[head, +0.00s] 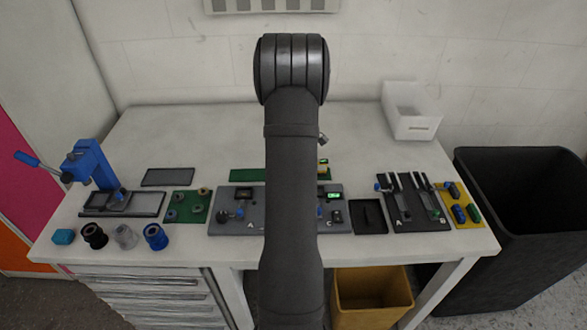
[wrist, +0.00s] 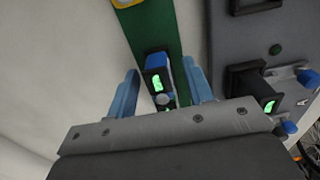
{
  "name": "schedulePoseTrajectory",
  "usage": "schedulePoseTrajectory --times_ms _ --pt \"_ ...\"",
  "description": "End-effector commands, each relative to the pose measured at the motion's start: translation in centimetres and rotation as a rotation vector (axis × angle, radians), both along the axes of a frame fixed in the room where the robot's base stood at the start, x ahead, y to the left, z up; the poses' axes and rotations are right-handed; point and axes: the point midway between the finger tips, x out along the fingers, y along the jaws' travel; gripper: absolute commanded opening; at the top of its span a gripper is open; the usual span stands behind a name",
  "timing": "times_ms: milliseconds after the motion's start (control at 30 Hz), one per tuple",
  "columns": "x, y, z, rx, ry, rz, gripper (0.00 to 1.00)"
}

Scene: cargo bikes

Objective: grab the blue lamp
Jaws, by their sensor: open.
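A small blue and black lamp (wrist: 158,66) with a lit green face stands on a green strip (wrist: 140,30) in the wrist view. My gripper (wrist: 162,88) is open, its two light blue fingers on either side of the lamp with a gap at the left finger. The right finger is close to the lamp's blue side; I cannot tell if they touch. In the head view the lamp (head: 321,176) shows just right of my arm on the green strip (head: 243,174). My arm hides the gripper there.
A grey panel (head: 283,226) with switches and lit displays lies in front of the strip. Blue and green blocks sit on a yellow plate (head: 474,220) at the right. A blue press (head: 92,165) stands left, a white bin (head: 411,127) back right.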

Motion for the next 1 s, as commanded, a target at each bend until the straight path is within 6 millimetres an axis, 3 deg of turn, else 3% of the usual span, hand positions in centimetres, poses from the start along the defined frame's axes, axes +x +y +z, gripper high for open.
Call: schedulePoseTrajectory --times_ms 200,400,467,767,1000 --pt "0.0 0.0 -0.2 0.0 -0.001 0.0 0.47" --pt "0.0 0.0 -0.2 0.0 -0.001 0.0 0.08" --pt "0.0 0.0 -0.2 0.0 -0.001 0.0 0.0" --pt "0.0 0.0 0.0 0.0 -0.002 0.0 0.0" --pt "0.1 0.0 2.3 0.0 -0.005 0.0 0.0"
